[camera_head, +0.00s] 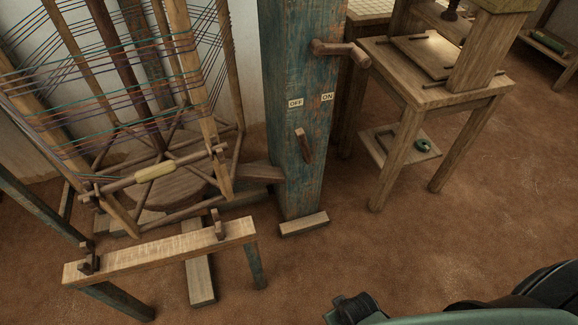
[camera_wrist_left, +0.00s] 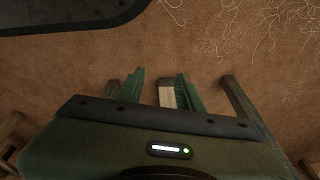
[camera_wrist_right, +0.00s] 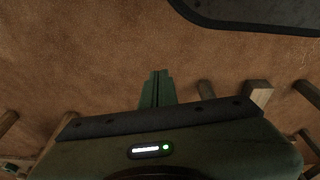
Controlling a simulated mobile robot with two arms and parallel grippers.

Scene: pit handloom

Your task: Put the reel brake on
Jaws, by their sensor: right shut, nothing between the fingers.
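The blue-painted post (camera_head: 290,190) stands in the middle of the head view, with an OFF label (camera_head: 295,103) on its left and an ON label (camera_head: 327,97) on its right. A short wooden lever (camera_head: 304,147) sits on the post's face below the labels. Its top end leans left, toward the OFF side. The wooden reel (camera_head: 165,100), wound with coloured threads, stands left of the post. My left gripper (camera_wrist_left: 160,80) is open, its fingers apart in the left wrist view. My right gripper (camera_wrist_right: 157,76) is shut and empty. Neither gripper's fingers show in the head view.
A wooden crank handle (camera_head: 342,50) sticks out near the post's top. A low wooden stand (camera_head: 165,250) is in front of the reel. A wooden table (camera_head: 430,95) with a lower shelf is at right. The floor (camera_head: 400,240) in front of the post and table is clear.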

